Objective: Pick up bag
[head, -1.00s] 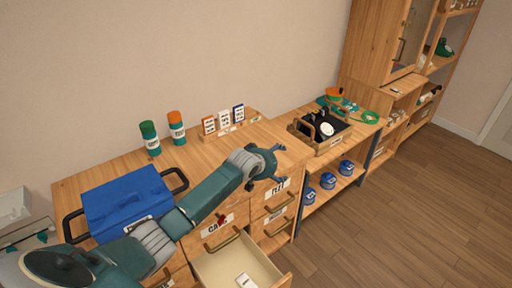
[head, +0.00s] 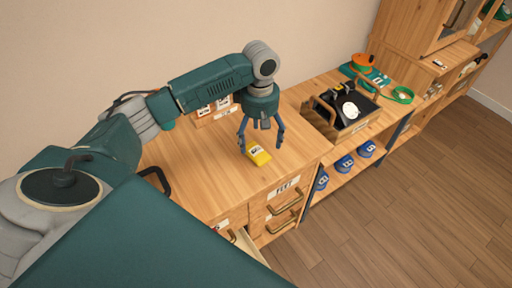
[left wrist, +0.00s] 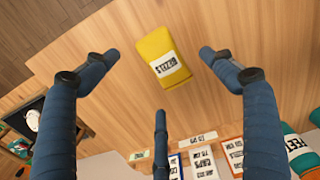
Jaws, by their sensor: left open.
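A small yellow bag (head: 258,155) with a white printed label lies on the wooden counter (head: 205,172). My left gripper (head: 261,138) is above the bag, pointing down, with its blue fingers spread and nothing between them. In the left wrist view the bag (left wrist: 163,52) lies beyond the fingers, between the two side fingertips and apart from them. The third finger is on the near side of the bag. My right gripper is not in view.
A wooden box of black items (head: 345,112) stands right of the bag. Upright cards (head: 210,108) stand at the back, partly behind my arm. Blue containers (head: 345,164) sit on the lower shelf. A drawer (head: 245,243) is open below. The counter around the bag is clear.

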